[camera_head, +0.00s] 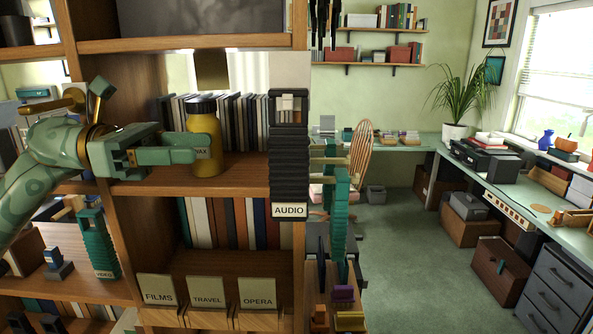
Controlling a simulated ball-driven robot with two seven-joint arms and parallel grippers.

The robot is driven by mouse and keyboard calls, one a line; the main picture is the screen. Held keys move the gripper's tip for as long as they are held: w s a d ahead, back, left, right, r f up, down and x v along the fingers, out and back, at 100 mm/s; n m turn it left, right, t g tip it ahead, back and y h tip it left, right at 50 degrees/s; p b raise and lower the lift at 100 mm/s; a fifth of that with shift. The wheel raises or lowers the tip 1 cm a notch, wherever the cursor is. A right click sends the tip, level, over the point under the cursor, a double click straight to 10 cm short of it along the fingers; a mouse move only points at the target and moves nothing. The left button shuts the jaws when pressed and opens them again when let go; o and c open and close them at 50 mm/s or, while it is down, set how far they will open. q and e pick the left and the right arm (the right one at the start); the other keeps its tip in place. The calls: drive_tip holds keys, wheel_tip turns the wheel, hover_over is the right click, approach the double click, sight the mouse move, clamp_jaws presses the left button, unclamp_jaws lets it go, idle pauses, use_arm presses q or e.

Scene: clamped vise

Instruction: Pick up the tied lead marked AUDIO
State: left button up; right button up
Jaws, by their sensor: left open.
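The tied lead marked AUDIO (289,160) is a black, tightly folded bundle with a loop at its top and a white AUDIO tag at its lower end. It hangs upright at the right edge of the wooden shelf unit. My left gripper (196,150) is open, to the left of the lead and apart from it. Its fingers point right, in front of the yellow jar (204,122) and overlapping it in view. I cannot tell whether they touch the jar. My right gripper is not in view.
A green tied lead marked VIDEO (100,248) is at lower left. Books (235,120) line the shelf behind the jar. Drawers marked FILMS, TRAVEL and OPERA (257,292) are below. A teal bundle (340,215) hangs right of the shelf unit. Open floor (400,240) lies beyond.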

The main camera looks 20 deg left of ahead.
use_arm(q)
drive_tip(key=p, duration=0.3)
approach(303, 146)
drive_tip(key=p+x, duration=0.2)
drive_tip(key=x, duration=0.3)
drive_tip(key=w+p+x, duration=0.1)
drive_tip(key=p+x, duration=0.2)
drive_tip(key=x, duration=0.1)
drive_tip(key=shift+w+d, duration=0.2)
drive_tip(key=shift+w, duration=0.1)
drive_tip(key=shift+w+d+f, duration=0.1)
drive_tip(key=shift+d+f, duration=0.05)
drive_tip(key=shift+d, duration=0.05)
drive_tip(key=shift+a+f, duration=0.1)
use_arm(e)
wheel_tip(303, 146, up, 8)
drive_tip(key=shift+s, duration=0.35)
use_arm(q)
drive_tip(key=c, duration=0.4)
clamp_jaws()
